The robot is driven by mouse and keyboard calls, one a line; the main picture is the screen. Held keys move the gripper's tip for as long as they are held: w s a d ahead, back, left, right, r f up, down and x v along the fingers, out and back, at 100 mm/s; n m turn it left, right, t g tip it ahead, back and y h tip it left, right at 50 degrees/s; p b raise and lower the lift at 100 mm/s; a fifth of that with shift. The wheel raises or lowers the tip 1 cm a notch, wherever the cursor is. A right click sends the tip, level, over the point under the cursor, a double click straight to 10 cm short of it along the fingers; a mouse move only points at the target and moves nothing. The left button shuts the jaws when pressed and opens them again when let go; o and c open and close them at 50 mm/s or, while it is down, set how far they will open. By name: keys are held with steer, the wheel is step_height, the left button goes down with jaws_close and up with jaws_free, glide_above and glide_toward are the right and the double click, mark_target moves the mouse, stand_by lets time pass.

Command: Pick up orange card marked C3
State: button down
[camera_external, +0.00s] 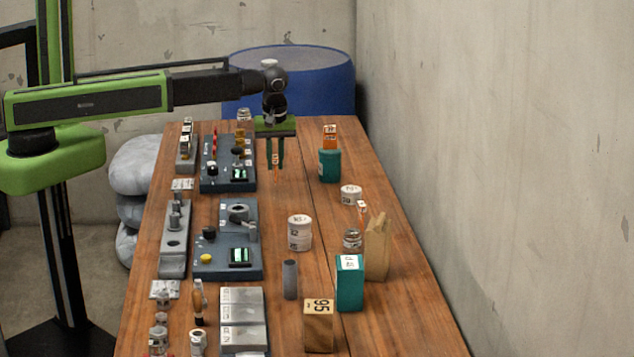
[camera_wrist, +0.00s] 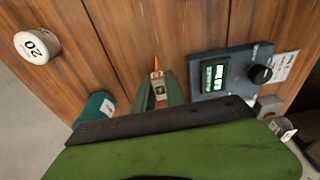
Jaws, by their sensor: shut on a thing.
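My gripper (camera_external: 276,163) points down over the far part of the table, to the right of the far control panel. Its two green fingers are shut on a small orange card (camera_external: 276,172) with a white label. In the wrist view the card (camera_wrist: 157,75) shows between the fingertips (camera_wrist: 160,86). The marking on its label is too small to read. I cannot tell clearly whether the card's lower end is clear of the table. Another orange piece with a white label (camera_external: 330,135) stands in a teal holder (camera_external: 329,166) to the right of my gripper.
The far control panel (camera_external: 228,178) is close on the left, with a lit display. The near panel (camera_external: 227,255), white round containers (camera_external: 299,233), a teal box (camera_external: 349,285) and a wooden block (camera_external: 318,325) stand nearer. Bare wooden table (camera_external: 290,195) lies just in front of my gripper.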

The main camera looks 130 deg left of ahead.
steer(key=w+d+r+p, duration=0.5)
steer(key=d+r+p, duration=0.1)
steer(key=d, duration=0.4)
steer(key=shift+d+r, duration=0.35)
steer(key=shift+r, duration=0.35)
